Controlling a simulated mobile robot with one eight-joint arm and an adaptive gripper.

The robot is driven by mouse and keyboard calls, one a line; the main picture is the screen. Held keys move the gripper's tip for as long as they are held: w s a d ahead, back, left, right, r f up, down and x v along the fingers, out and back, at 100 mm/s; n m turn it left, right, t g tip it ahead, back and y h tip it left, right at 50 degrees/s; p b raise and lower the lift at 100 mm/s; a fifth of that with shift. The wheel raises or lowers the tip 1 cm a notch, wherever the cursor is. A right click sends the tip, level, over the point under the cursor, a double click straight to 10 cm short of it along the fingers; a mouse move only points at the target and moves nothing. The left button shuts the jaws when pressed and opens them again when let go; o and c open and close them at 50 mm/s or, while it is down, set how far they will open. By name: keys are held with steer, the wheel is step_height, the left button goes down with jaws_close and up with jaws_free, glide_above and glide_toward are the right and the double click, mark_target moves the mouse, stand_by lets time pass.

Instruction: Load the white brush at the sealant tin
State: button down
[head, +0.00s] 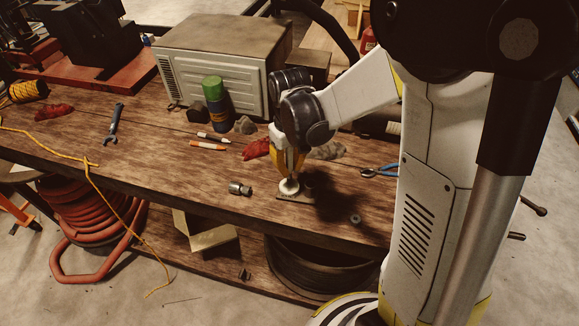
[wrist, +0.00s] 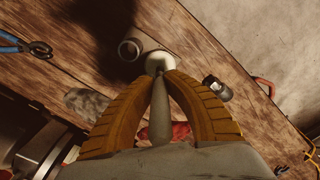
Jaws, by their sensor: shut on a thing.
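My gripper (head: 287,165) points down over the front part of the wooden bench. In the wrist view, the yellow fingers of my gripper (wrist: 160,78) are closed around a pale grey handle (wrist: 160,118). A white round part (wrist: 158,62) shows at the fingertips, and I take the two for the white brush. In the head view this white part (head: 289,187) sits low, close above or touching the bench; I cannot tell which. A small round open container (wrist: 130,49), likely the sealant tin, stands right beside it.
A metal fitting (head: 240,188) lies left of my gripper. A red cloth (head: 256,149), a green-topped can (head: 215,103) and a pale metal box (head: 222,62) are behind. The front-left bench is mostly clear.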

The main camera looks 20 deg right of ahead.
mark_target(289, 152)
steer(key=shift+f+b, duration=0.6)
steer(key=shift+b, duration=0.05)
stand_by(1.6)
steer(key=shift+r, duration=0.1)
steer(key=shift+r+p, duration=2.55)
steer(key=shift+r, duration=0.95)
steer(key=shift+f, duration=0.1)
